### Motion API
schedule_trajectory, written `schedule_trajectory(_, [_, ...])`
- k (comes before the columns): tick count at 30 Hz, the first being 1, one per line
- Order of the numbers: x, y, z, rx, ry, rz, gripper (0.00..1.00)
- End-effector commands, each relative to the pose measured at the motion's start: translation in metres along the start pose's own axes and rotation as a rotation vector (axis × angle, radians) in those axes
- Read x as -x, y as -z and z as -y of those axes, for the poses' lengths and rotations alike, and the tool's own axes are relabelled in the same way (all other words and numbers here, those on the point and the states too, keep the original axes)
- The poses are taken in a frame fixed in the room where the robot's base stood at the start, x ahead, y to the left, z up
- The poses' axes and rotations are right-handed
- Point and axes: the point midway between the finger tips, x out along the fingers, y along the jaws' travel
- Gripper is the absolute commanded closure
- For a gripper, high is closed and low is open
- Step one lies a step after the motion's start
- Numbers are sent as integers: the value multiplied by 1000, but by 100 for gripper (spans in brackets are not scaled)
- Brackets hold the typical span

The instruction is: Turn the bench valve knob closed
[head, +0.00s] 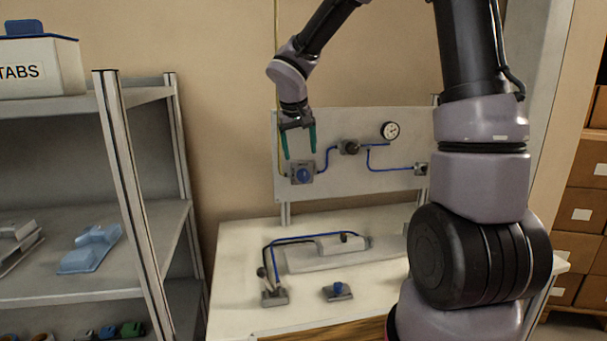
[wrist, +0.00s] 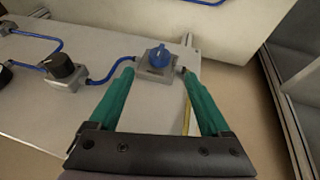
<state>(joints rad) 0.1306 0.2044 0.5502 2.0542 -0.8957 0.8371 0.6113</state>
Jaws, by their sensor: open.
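Two blue knobs show in the head view. One blue knob (head: 338,288) is on a small grey valve block lying on the white bench top (head: 235,300). The other blue knob (head: 304,175) is on a grey block at the lower left of the upright panel. My gripper (head: 300,153), with green fingers, is open and empty just above this panel knob. In the wrist view the panel knob (wrist: 158,54) lies ahead, between the lines of the open fingers (wrist: 157,72). I cannot see any contact. The bench knob is not in the wrist view.
The panel (head: 350,120) also carries a dark knob (head: 350,147), blue tubing and a gauge (head: 389,130). A grey fixture with blue and black tubes (head: 315,238) stands on the bench. A metal shelf (head: 125,195) is at left, brown boxes (head: 575,215) at right.

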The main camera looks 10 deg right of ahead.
Motion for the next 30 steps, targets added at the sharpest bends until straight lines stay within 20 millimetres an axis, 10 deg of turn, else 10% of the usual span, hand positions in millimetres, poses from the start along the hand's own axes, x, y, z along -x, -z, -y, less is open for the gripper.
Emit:
schedule_trajectory(15, [-87, -2, 0, 1, 1, 4, 19])
schedule_trajectory(27, [-96, -1, 0, -1, 0, 2, 19])
schedule_trajectory(30, [-96, -1, 0, 0, 0, 2, 49])
